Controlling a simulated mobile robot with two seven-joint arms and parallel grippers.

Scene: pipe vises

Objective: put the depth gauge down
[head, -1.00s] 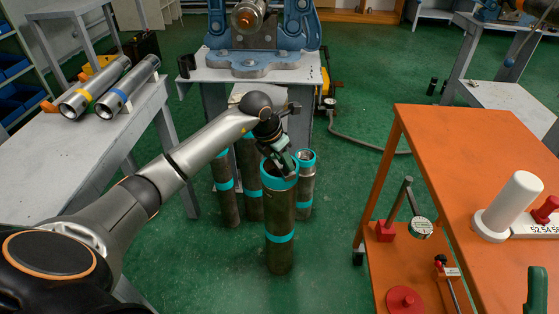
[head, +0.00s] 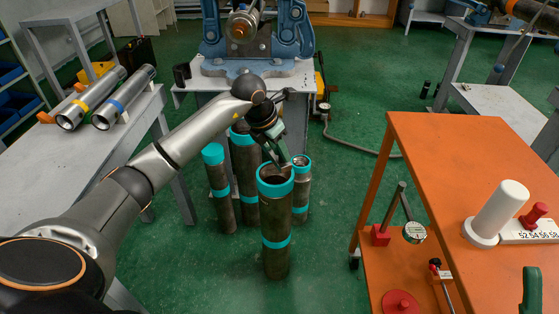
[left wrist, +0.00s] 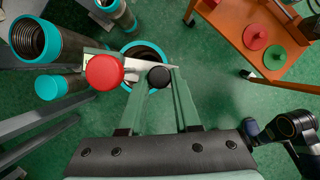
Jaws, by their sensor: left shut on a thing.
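My left gripper (head: 283,160) is just above the open mouth of the front pipe (head: 277,225), an upright dark pipe with teal bands. Its green fingers (left wrist: 150,82) are shut on a tool, seemingly the depth gauge (left wrist: 137,70), with a pale metal bar, a large red round part and a black knob. In the left wrist view it lies across the mouth of the pipe (left wrist: 143,47); I cannot tell whether it touches the rim. Its lower part is hidden. A green piece at the head view's lower right edge may be my right gripper (head: 535,290).
Several more teal-banded pipes (head: 222,190) stand close behind. A blue vise (head: 255,55) is on a bench beyond. An orange cart (head: 440,145) at right holds a dial gauge (head: 415,232) and a white cylinder (head: 500,210). Two steel pipes (head: 125,97) lie on the left bench.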

